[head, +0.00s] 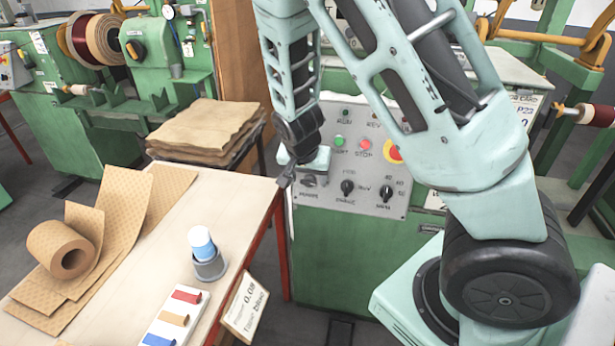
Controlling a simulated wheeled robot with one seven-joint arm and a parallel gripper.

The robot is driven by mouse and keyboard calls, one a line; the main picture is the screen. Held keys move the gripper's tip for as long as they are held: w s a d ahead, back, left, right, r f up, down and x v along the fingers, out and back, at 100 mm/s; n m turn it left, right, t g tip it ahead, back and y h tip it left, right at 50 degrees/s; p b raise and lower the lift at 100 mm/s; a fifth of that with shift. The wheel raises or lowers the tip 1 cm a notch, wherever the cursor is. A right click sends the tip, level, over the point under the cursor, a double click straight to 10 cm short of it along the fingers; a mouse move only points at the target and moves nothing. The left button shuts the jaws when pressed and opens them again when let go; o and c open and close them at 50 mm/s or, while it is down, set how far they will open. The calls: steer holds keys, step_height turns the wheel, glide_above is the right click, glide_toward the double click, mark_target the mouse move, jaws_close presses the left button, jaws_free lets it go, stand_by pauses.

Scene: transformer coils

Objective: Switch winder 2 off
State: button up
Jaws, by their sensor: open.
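A grey control panel (330,208) is on the front of the green machine in the middle. I cannot read which winder it is. It has a green START button (339,141), a red STOP button (365,144) and a red emergency button on yellow (393,152), partly hidden by my arm. Below are a left black knob (309,181), a middle knob (347,187) and a right knob (386,193). My gripper (287,180) is open and points down at the panel's left edge, close to the left knob. I cannot tell whether they touch.
A table (235,190) with a red frame stands at the front left, bearing a paper roll (62,250), a cup with a blue-white bottle (204,250) and a colour sample card (172,318). Stacked brown sheets (210,130) lie behind. Another green winder (165,50) stands at the back left.

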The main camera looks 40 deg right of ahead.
steer(key=c, duration=1)
